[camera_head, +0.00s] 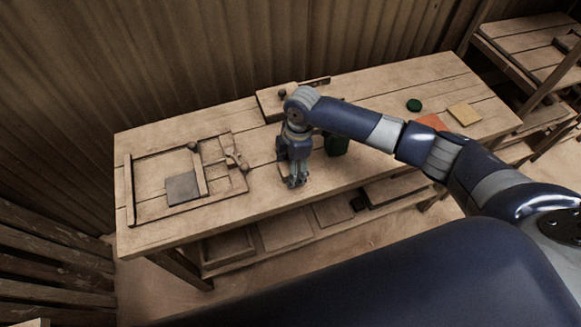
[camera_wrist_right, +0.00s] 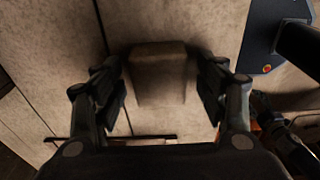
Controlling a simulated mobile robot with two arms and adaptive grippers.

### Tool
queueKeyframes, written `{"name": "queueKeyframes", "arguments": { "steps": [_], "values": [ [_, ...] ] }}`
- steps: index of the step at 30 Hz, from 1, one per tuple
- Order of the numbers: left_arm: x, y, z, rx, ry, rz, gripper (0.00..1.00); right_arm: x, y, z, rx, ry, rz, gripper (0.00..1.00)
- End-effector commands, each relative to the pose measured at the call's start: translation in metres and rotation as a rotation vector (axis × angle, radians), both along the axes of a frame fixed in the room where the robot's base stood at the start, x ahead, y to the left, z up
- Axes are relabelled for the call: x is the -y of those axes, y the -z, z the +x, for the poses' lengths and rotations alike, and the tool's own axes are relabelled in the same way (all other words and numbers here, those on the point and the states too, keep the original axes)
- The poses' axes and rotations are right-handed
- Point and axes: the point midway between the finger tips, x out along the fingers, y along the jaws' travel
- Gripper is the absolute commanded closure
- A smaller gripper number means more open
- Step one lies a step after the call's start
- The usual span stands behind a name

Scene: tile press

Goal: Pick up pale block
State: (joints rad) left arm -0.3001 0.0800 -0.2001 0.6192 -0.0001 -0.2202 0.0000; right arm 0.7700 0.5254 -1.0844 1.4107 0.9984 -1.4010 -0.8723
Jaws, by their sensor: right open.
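The pale block (camera_wrist_right: 158,72) shows in the right wrist view between the two fingers of my right gripper (camera_wrist_right: 163,90), with a visible gap to each finger. It looks plain, tan and roughly rectangular, standing out from the wood behind it. In the head view my right gripper (camera_head: 293,182) points down over the front middle of the workbench (camera_head: 245,190). It is open and empty. The block is mostly hidden by the gripper there. My left gripper is not in view.
A wooden frame (camera_head: 130,190) with a dark grey tile (camera_head: 182,188) lies at the left. A green disc (camera_head: 414,105), an orange piece (camera_head: 431,122) and a yellowish tile (camera_head: 464,114) lie at the right.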

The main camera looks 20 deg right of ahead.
Motion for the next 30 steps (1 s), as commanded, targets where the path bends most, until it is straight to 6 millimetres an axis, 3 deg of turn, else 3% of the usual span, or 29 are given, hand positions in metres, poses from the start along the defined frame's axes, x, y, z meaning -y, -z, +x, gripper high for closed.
{"name": "queueKeyframes", "arguments": {
  "steps": [5,9,12,23,30],
  "values": [
    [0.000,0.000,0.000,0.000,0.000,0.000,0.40,0.000,0.000,0.000,0.001,-0.001,0.000,0.33],
    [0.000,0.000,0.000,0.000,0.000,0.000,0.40,0.000,0.000,0.000,0.001,0.000,0.000,0.65],
    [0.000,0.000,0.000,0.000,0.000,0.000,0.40,0.000,0.000,0.000,0.000,0.000,0.000,0.81],
    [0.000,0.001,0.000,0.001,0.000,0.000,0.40,0.000,-0.002,0.001,0.001,0.000,0.000,0.81],
    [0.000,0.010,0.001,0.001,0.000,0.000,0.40,-0.001,-0.024,0.002,0.005,-0.001,0.002,0.81]
  ]
}}
